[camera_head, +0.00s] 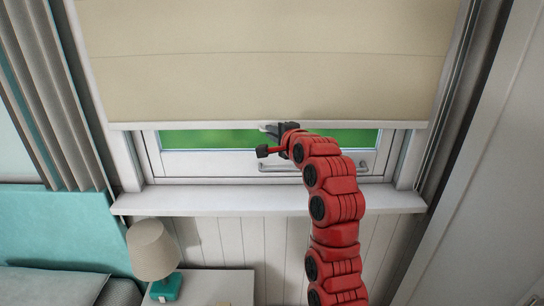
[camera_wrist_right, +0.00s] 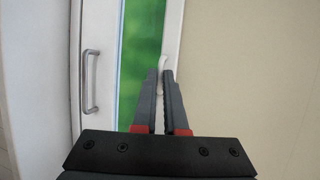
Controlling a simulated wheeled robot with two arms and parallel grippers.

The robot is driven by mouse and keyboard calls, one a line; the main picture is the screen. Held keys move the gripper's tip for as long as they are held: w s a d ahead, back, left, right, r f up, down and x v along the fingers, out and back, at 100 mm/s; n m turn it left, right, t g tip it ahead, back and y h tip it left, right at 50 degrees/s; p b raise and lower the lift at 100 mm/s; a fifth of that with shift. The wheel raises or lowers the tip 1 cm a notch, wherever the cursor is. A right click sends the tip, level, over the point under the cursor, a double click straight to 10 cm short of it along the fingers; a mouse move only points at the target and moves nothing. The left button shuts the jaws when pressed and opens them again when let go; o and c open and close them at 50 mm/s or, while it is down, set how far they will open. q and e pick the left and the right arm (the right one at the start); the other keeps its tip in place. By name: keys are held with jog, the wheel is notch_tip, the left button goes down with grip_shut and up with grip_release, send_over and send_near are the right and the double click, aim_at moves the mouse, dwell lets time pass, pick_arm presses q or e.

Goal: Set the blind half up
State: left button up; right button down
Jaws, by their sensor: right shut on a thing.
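The beige blind (camera_head: 270,75) hangs down over most of the window, its pale bottom rail (camera_head: 190,125) level and just above the lower part of the window. My right gripper (camera_head: 270,128) is at the middle of this rail. In the right wrist view my right gripper (camera_wrist_right: 160,73) is shut on a small pale pull (camera_wrist_right: 163,62) at the blind's edge, and the blind (camera_wrist_right: 240,70) fills the right side. The fingers partly hide the pull. My left gripper is not in view.
A strip of green glass (camera_head: 215,139) shows below the blind. A metal window handle (camera_head: 275,168) sits on the frame above the white sill (camera_head: 230,201). A curtain (camera_head: 50,90) hangs at left. A lamp (camera_head: 152,250) stands on a bedside table (camera_head: 225,287) below.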

notch_tip(320, 180, up, 23)
jog(key=p, duration=0.6)
jog(key=shift+f+p, duration=0.15)
jog(key=shift+p, duration=0.15)
jog(key=c, duration=1)
grip_release()
jog(key=shift+f, duration=0.1)
jog(key=shift+o, duration=0.2)
jog(key=shift+s, duration=0.1)
jog(key=b+v, duration=0.7)
jog(key=v, duration=1)
jog(key=shift+d, duration=0.1)
